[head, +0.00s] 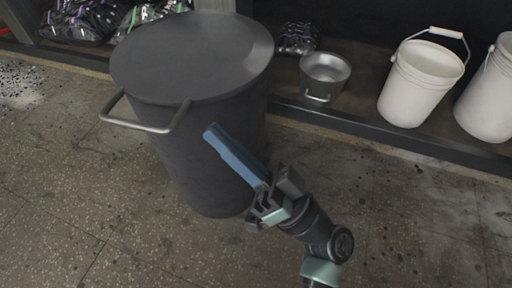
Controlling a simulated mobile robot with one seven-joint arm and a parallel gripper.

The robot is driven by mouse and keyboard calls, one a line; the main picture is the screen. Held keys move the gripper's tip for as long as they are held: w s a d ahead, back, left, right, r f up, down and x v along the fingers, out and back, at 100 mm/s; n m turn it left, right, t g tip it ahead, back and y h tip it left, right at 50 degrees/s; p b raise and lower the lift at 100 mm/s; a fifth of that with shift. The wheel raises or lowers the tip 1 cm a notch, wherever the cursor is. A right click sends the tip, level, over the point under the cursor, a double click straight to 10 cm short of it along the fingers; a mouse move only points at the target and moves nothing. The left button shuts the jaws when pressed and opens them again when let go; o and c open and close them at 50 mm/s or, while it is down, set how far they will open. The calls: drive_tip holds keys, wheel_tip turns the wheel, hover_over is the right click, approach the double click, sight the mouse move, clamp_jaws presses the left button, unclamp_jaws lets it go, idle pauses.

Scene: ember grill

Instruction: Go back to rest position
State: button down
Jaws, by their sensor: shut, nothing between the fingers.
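My gripper (212,133) is in the lower middle of the head view, at the end of my arm, which comes in from the bottom. Its long blue fingers are shut together with nothing seen between them. They point up and left, in front of the large dark grey bin in the picture. Whether they touch the bin cannot be told.
The round lidded bin (195,150) stands on the speckled floor (120,245), a metal handle at its left front. On a low shelf (360,115) behind are a metal pot (322,85), two white buckets (408,98) (485,110) and dark bags (297,38). Floor at lower left is clear.

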drive_tip(key=shift+d+f, duration=1.4)
drive_tip(key=shift+d, duration=0.55)
drive_tip(key=w+a+r+h+p, duration=0.3)
drive_tip(key=w+a+r+p, duration=0.1)
drive_tip(key=r+p, duration=0.25)
drive_tip(key=w+a+r+h+p, duration=0.3)
drive_tip(key=w+r+p, duration=0.2)
drive_tip(key=r, duration=0.3)
drive_tip(key=w+r+m+t+h+p, duration=0.1)
drive_tip(key=w+r+t+h+p, duration=0.15)
drive_tip(key=r, duration=0.45)
drive_tip(key=w+r+t+h+p, duration=0.1)
drive_tip(key=r+h+p, duration=0.25)
drive_tip(key=r, duration=0.45)
drive_tip(key=s+d+r+m+t+h+p, duration=0.2)
drive_tip(key=s+r+t+h+p, duration=0.15)
drive_tip(key=r, duration=0.95)
drive_tip(key=s+d+r+m+t+h+p, duration=0.25)
drive_tip(key=s+r+t+p, duration=0.2)
drive_tip(key=r, duration=0.85)
drive_tip(key=s+d+r+m+t+h+p, duration=0.1)
drive_tip(key=s+d+r+t+h+p, duration=0.3)
drive_tip(key=r, duration=0.9)
wheel_tip(320, 180, up, 35)
drive_tip(key=a+p, duration=0.1)
drive_tip(key=p, duration=3.5)
drive_tip(key=shift+s+a+f+g, duration=0.2)
drive_tip(key=shift+s+g, duration=0.25)
